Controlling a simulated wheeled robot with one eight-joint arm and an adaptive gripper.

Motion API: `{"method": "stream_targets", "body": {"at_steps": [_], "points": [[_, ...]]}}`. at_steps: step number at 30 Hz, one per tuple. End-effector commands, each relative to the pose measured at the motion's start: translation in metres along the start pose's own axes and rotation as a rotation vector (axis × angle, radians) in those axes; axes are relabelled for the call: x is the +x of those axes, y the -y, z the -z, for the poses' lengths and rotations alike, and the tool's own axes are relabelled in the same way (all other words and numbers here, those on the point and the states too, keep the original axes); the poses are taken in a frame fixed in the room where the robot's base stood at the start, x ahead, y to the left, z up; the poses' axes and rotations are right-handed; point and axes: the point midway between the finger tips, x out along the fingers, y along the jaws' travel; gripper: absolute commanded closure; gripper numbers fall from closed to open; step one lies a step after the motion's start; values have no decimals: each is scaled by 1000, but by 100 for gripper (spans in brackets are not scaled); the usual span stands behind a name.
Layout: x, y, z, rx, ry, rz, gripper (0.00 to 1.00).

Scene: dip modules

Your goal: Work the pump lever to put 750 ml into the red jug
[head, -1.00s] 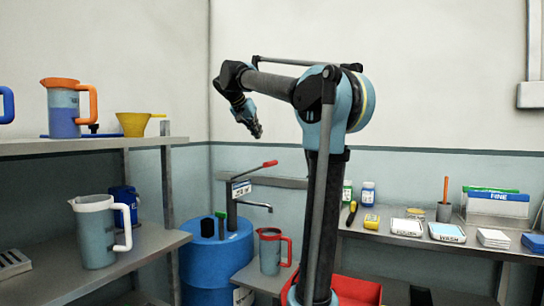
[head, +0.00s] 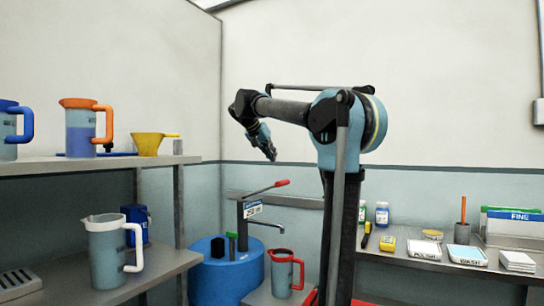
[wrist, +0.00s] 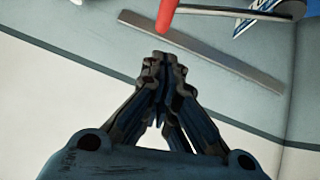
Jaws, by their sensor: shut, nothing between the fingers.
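The pump lever (head: 262,189) has a red grip at its right end and slants up to the right from the pump on the blue drum (head: 228,274). A label on the pump reads "250" with blurred small text. The pump spout (head: 268,224) points right, toward the red jug (head: 283,275), which stands upright on a low grey stand. My gripper (head: 271,155) is above the lever's red grip, shut and empty. In the wrist view my gripper (wrist: 163,62) is shut, and the lever's red grip (wrist: 167,14) shows just beyond its fingertips; I cannot tell if they touch.
Left shelves hold an orange-trimmed jug (head: 82,128), a blue-handled jug (head: 12,130), a yellow funnel (head: 148,144) and a white-handled jug (head: 107,255). A wall rail (head: 300,200) runs behind the pump.

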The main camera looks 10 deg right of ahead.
Motion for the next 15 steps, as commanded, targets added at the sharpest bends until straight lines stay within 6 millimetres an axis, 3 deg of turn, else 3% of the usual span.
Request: {"method": "stream_targets", "body": {"at_steps": [10, 15], "points": [[62, -1, 0, 2, 0, -2, 100], [76, -1, -18, 0, -1, -1, 100]]}}
